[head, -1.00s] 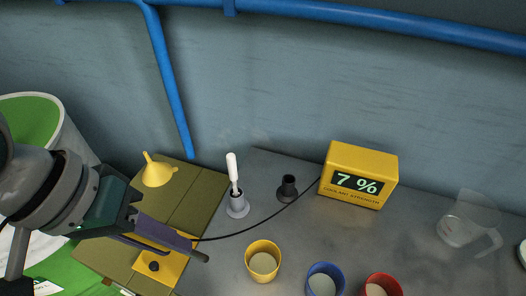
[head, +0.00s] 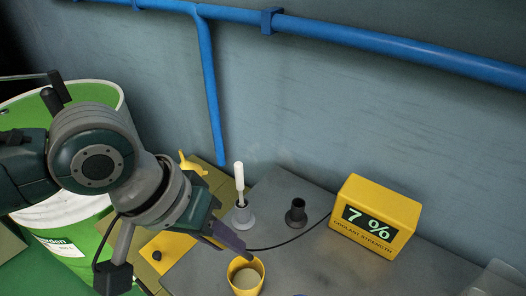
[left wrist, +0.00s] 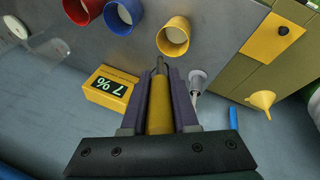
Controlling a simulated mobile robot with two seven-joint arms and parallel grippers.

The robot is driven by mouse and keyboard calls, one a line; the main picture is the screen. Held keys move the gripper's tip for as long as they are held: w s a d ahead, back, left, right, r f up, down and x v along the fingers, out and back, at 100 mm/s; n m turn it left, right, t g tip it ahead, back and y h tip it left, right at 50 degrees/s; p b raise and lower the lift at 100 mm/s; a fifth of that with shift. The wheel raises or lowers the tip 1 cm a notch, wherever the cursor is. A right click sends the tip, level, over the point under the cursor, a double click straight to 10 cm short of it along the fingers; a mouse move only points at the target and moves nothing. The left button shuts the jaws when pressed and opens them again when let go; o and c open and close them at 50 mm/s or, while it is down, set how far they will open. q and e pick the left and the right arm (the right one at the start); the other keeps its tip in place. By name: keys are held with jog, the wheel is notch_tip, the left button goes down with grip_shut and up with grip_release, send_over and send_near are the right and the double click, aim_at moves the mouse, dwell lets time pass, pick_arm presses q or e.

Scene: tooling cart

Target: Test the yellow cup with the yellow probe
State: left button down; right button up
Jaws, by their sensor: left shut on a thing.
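The yellow cup (head: 233,272) stands upright on the grey bench top with pale liquid in it. It also shows in the left wrist view (left wrist: 161,42). My left gripper (head: 235,246) is just above and beside the cup's far left rim in the head view. It is shut on the yellow probe (left wrist: 159,108), whose thin grey tip points toward the cup in the left wrist view. In the head view the fingers mostly hide the probe, so I cannot tell whether its tip is in the cup. The yellow meter (head: 397,213) reads 7 %. My right gripper is not in view.
A black cable runs from the meter toward the probe. An empty black holder (head: 296,215) and a grey holder (head: 243,218) with a white-handled tool stand behind the cup. Blue (left wrist: 118,24) and red (left wrist: 80,16) cups stand beside it. A yellow funnel (left wrist: 262,100) is nearby.

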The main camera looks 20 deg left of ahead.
pick_arm(q)
jog(key=shift+a+f+b, duration=0.3)
jog(key=shift+f+b, duration=0.25)
notch_tip(320, 180, down, 10)
jog(key=b, duration=0.8)
jog(key=shift+r, duration=0.2)
jog(key=shift+a+f, duration=0.1)
jog(key=shift+f, duration=0.1)
jog(key=shift+s+f, duration=0.1)
dwell(0.9)
dwell(0.7)
notch_tip(320, 180, up, 11)
jog(key=p, duration=1.2)
dwell(1.8)
